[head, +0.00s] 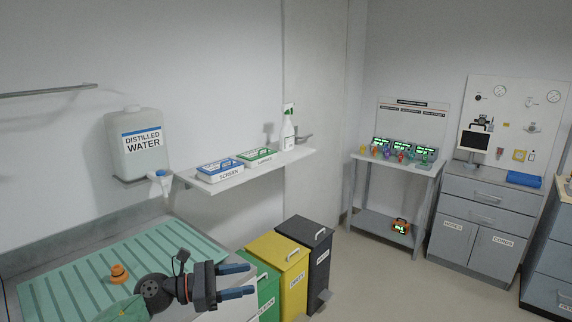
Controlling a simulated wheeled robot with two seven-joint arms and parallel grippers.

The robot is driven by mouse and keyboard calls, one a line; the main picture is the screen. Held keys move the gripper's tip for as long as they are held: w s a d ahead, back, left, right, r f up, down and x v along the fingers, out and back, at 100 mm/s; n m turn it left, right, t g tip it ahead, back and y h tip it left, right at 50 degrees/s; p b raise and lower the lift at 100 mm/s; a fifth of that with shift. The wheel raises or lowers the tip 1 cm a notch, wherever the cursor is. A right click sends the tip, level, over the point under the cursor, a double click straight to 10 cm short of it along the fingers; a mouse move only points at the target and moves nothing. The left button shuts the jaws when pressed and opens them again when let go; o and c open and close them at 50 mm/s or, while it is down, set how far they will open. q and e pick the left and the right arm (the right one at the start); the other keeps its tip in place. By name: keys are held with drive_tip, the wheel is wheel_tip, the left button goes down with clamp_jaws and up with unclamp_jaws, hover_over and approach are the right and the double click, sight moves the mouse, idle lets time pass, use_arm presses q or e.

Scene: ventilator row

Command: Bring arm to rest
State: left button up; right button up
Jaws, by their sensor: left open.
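My left gripper (250,280) is at the bottom of the head view, left of centre. Its two blue-tipped fingers point right and stand apart, with nothing between them. It shows in front of the right end of the green ribbed draining surface (68,268) and left of the bins. My right gripper is not in view.
An orange piece (119,273) sits on the draining surface. A green bin (266,287), a yellow bin (278,262) and a dark bin (312,245) stand beside my gripper. Floor at right is clear.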

use_arm(q)
drive_tip(key=s+a+f+m+t+y, duration=0.3)
drive_tip(key=a+f+m+t+y, duration=0.45)
drive_tip(key=m, duration=0.85)
drive_tip(key=s+a+f+m+t+y, duration=0.35)
drive_tip(key=f+m+y, duration=0.55)
drive_tip(key=m, duration=0.7)
drive_tip(key=s+f+n+g, duration=0.5)
drive_tip(key=s+f+g, duration=0.15)
drive_tip(key=s, duration=0.55)
drive_tip(key=s+f+n+g, duration=0.55)
drive_tip(key=s+f, duration=0.25)
drive_tip(key=s, duration=0.4)
drive_tip(key=s+d+f+g, duration=0.1)
drive_tip(key=d+f, duration=0.1)
drive_tip(key=f, duration=1.5)
drive_tip(key=s+d+f+g, duration=0.1)
drive_tip(key=s+d+f, duration=0.1)
drive_tip(key=f, duration=1.4)
drive_tip(key=shift+s+d+f+m, duration=0.3)
drive_tip(key=shift+f+m, duration=0.05)
drive_tip(key=shift+f, duration=0.05)
